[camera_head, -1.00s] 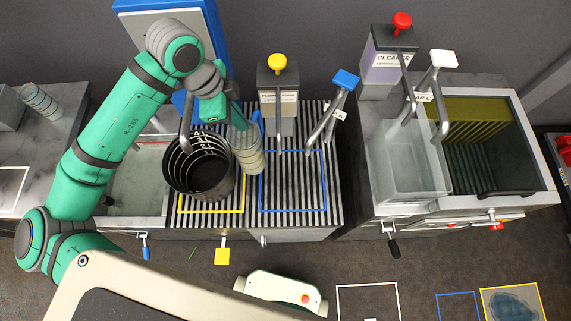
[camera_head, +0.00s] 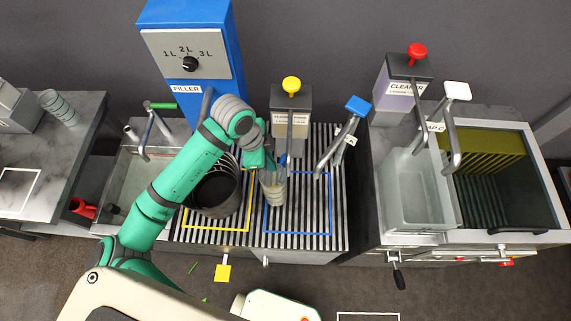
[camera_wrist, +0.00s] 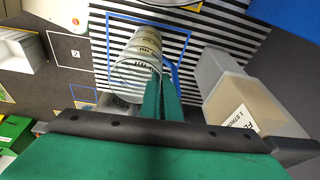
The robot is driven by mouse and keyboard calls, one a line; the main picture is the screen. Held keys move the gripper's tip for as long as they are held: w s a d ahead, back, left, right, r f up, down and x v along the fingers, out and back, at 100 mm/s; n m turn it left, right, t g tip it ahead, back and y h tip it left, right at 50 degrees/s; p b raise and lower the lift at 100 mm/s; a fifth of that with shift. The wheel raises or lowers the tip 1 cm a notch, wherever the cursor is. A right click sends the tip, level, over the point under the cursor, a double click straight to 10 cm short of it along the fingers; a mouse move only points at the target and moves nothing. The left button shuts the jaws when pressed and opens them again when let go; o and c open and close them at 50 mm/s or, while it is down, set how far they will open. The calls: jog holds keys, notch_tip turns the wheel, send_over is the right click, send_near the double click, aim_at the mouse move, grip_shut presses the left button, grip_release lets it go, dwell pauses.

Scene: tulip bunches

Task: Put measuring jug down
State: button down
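The measuring jug (camera_head: 273,190) is a pale, see-through cylinder with dark scale marks. It appears over the left edge of the blue square outline (camera_head: 331,205) on the striped rack (camera_head: 340,225). In the wrist view, the jug (camera_wrist: 132,66) is tilted in the picture, with the blue outline (camera_wrist: 108,40) around and behind it. My gripper (camera_head: 268,168) is at the jug's upper part; its green fingers (camera_wrist: 163,98) are close together against the jug's side. The exact grip is partly hidden. I cannot tell whether the jug's base touches the rack.
A dark bucket (camera_head: 214,192) stands left of the jug in the yellow outline (camera_head: 249,215). A yellow-topped dispenser (camera_head: 291,108) and a blue-topped tap (camera_head: 342,133) stand behind. The blue filler (camera_head: 210,15) is at back left. The blue outline's right part is clear.

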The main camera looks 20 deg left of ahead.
jog(key=d, duration=0.1)
jog(key=d+f, duration=0.1)
jog(key=w+d+f, duration=0.1)
jog(key=d, duration=0.1)
jog(key=shift+w+d, duration=0.1)
dwell(0.7)
jog(key=shift+f, duration=0.2)
jog(key=c, duration=2.3)
grip_release()
